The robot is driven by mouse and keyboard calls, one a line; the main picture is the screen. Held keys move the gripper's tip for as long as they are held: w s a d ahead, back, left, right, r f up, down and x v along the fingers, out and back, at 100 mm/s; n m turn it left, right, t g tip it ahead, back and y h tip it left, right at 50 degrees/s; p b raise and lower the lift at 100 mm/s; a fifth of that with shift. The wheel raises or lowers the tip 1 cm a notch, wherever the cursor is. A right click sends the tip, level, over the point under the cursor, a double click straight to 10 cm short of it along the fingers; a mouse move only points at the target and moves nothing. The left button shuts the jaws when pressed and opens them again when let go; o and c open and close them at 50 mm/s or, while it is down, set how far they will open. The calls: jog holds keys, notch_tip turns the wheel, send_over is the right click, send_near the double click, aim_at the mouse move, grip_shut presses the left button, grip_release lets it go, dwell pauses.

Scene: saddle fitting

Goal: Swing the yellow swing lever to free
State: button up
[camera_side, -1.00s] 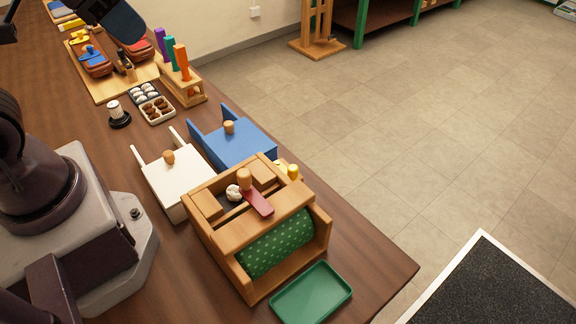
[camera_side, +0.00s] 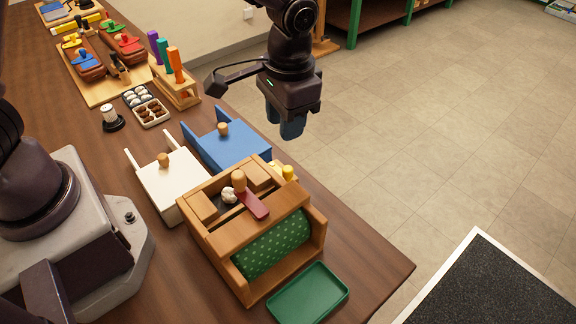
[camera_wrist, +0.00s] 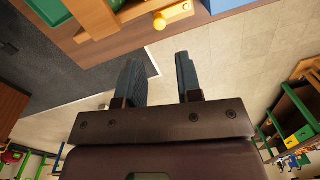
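The yellow swing lever (camera_side: 288,171) shows as a small yellow piece at the far right side of the wooden box (camera_side: 225,243); the box hides part of it. In the wrist view the yellow lever (camera_wrist: 174,14) lies on a wooden part near the top edge. My gripper (camera_side: 288,130) hangs above and beyond the lever, past the table's edge and over the floor, apart from everything. In the wrist view my gripper's (camera_wrist: 158,65) two dark fingers are spread with nothing between them.
The box has a red lever (camera_side: 254,204) with a wooden knob and a green dotted roller (camera_side: 272,244). Blue (camera_side: 238,148) and white (camera_side: 172,190) trays with knobs stand beside it. A green tray (camera_side: 308,294) lies in front. Free space lies right of the table.

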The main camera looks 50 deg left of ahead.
aim_at(288, 169)
jog(key=f, duration=1.2)
jog(key=shift+w+a+f, duration=0.15)
jog(key=shift+w, duration=0.25)
grip_shut()
